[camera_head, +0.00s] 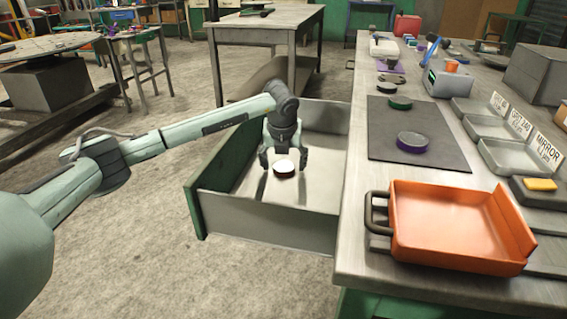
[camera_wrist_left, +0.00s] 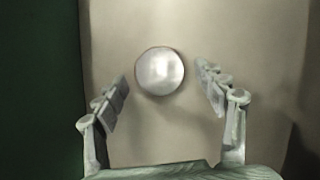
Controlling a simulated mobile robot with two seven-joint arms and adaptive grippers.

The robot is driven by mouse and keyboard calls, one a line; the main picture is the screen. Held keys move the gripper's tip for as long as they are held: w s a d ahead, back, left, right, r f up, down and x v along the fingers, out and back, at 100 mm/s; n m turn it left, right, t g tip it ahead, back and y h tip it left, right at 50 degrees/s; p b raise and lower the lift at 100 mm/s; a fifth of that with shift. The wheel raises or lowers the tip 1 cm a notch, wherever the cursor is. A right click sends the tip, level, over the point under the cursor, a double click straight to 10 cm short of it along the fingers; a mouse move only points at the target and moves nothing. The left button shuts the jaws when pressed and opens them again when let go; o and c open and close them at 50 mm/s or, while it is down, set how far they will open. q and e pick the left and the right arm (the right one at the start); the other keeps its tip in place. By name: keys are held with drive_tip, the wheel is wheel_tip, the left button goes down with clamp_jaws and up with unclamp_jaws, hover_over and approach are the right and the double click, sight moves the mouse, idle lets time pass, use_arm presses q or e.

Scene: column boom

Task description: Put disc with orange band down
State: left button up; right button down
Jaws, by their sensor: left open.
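A disc (camera_head: 284,168) with a pale top and a reddish-orange band lies in the open drawer (camera_head: 320,185). My left gripper (camera_head: 283,165) reaches down into the drawer, one finger on each side of the disc. In the left wrist view the disc (camera_wrist_left: 160,72) shows as a pale round top on the drawer floor. The left gripper (camera_wrist_left: 165,95) is open there, with clear gaps between its fingers and the disc. My right gripper is not in view.
The workbench (camera_head: 350,240) stands right of the drawer. On it are an orange tray (camera_head: 455,225), a dark mat (camera_head: 440,155) with a purple-banded disc (camera_head: 412,143) and a green-banded disc (camera_head: 400,103), and several grey trays (camera_head: 515,157). The green drawer front (camera_head: 222,165) rises at left.

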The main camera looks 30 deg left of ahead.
sight(283, 177)
use_arm(q)
drive_tip(key=v, duration=0.5)
drive_tip(key=shift+r, duration=0.15)
drive_tip(key=v, duration=0.7)
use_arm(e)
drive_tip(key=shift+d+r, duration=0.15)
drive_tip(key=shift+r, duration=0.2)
